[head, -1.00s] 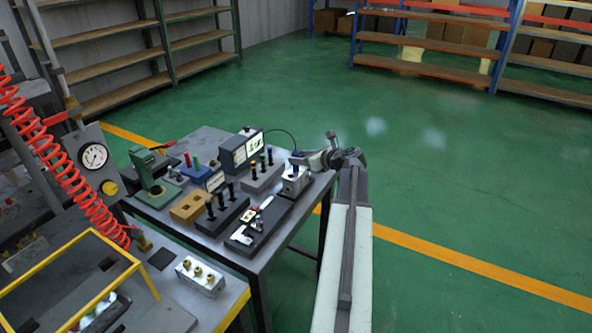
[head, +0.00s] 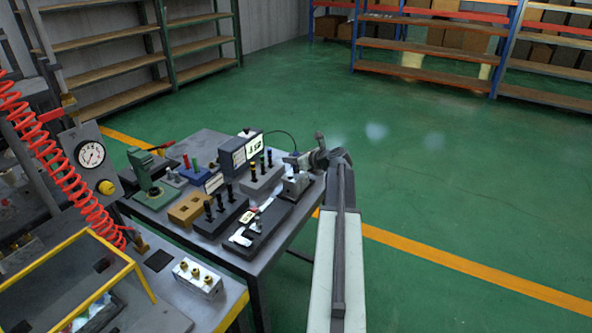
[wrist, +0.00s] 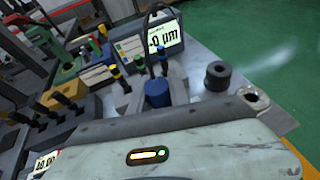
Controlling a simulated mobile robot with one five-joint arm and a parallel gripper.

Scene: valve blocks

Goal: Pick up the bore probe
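The bore probe (wrist: 156,94) shows in the wrist view as a blue cylinder, with a dark cable rising from its top toward the digital readout (wrist: 160,38). My gripper (head: 297,160) is at the table's far right end in the head view, over a grey block (head: 296,186). In the wrist view grey finger-like parts lie close on both sides of the probe. Whether they touch it is unclear. The probe's lower end is hidden behind my gripper's pale body. In the head view my gripper mostly hides the probe.
A black ring (wrist: 217,76) stands right of the probe. A stand with dark pins (head: 222,213), a tan block (head: 188,208), a dark tray (head: 262,230) and a green press (head: 150,178) crowd the table. Green floor lies open to the right.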

